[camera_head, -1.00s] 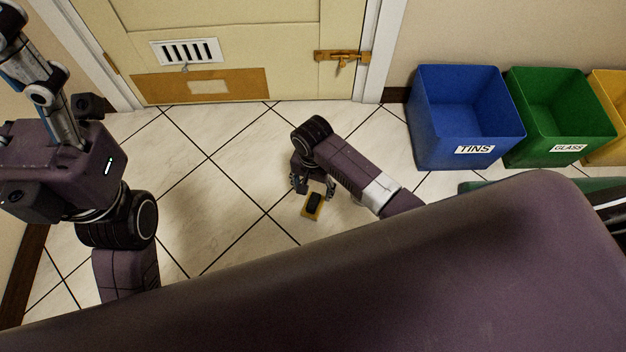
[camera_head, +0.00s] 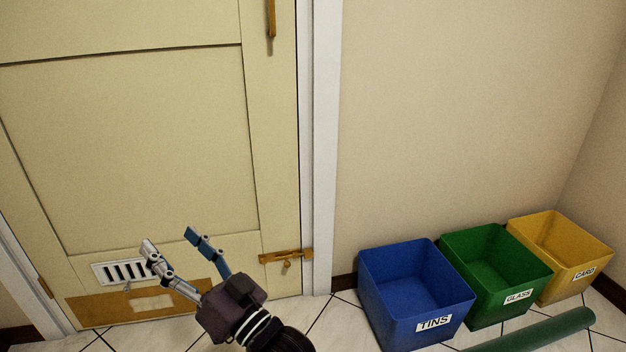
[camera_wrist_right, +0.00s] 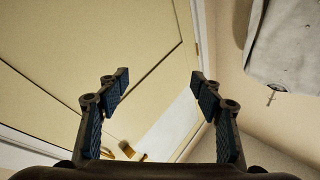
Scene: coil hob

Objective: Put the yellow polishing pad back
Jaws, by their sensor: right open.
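My right gripper (camera_head: 170,238) is raised in front of the cream door, its two fingers spread wide with nothing between them. The right wrist view also shows its fingers (camera_wrist_right: 160,78) apart and empty. The yellow polishing pad is not visible in either current view. My left gripper is out of view.
The cream door (camera_head: 130,150) has a vent grille (camera_head: 125,272) and a brass bolt (camera_head: 286,256). A blue TINS bin (camera_head: 408,300), green GLASS bin (camera_head: 490,280) and yellow CARD bin (camera_head: 560,258) stand along the right wall. A pale grey hanging item (camera_wrist_right: 290,45) shows in the wrist view.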

